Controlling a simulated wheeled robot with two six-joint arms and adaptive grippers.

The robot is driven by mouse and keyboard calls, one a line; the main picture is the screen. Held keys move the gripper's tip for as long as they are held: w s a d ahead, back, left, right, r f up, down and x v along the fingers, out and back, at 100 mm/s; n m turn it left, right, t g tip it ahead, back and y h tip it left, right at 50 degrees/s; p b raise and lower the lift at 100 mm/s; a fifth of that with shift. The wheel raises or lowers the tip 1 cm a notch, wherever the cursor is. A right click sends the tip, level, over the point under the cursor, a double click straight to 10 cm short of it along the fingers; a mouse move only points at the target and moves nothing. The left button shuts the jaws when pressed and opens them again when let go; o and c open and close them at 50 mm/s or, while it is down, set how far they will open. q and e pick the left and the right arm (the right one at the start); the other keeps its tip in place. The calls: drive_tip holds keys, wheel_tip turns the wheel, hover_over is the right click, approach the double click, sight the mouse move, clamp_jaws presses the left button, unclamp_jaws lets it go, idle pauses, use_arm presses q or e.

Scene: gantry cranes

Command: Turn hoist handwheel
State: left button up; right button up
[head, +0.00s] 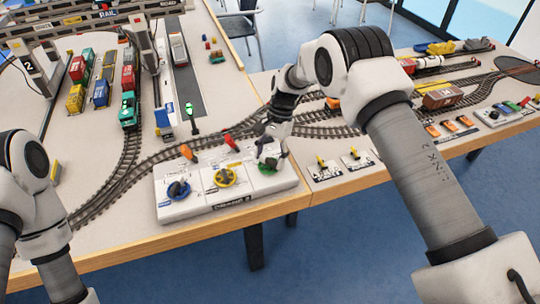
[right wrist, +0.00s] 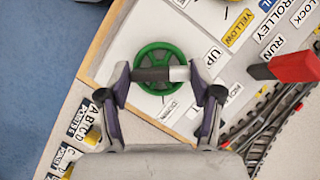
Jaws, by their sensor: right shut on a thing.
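The green handwheel (head: 265,171) is at the right end of a white control panel (head: 196,206) near the table's front edge. In the right wrist view the spoked green wheel (right wrist: 157,46) lies on a white plate with UP and partly readable DOWN labels. A dark bar with a light grey end (right wrist: 178,73) crosses the wheel. My right gripper (head: 270,158) reaches down onto the wheel. In the right wrist view its fingers (right wrist: 164,76) stand on both sides of the wheel and bar, shut on the handwheel. My left arm shows at the left, its gripper out of frame.
The panel also carries a yellow wheel (head: 225,177), a dark blue wheel (head: 179,190), an orange lever (head: 187,152) and a red lever (head: 230,142). Tracks curve behind it. Gantry cranes and containers stand at the back left. Small yellow switches (head: 354,152) sit to the right.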

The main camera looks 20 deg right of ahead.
drive_tip(key=shift+f+n+g+h, duration=0.1)
drive_tip(key=shift+n+g+h, duration=0.25)
drive_tip(key=shift+n, duration=0.85)
drive_tip(key=o, duration=1.1)
drive_tip(key=shift+o, duration=0.2)
drive_tip(key=v, duration=1.2)
drive_tip(key=shift+a, duration=0.1)
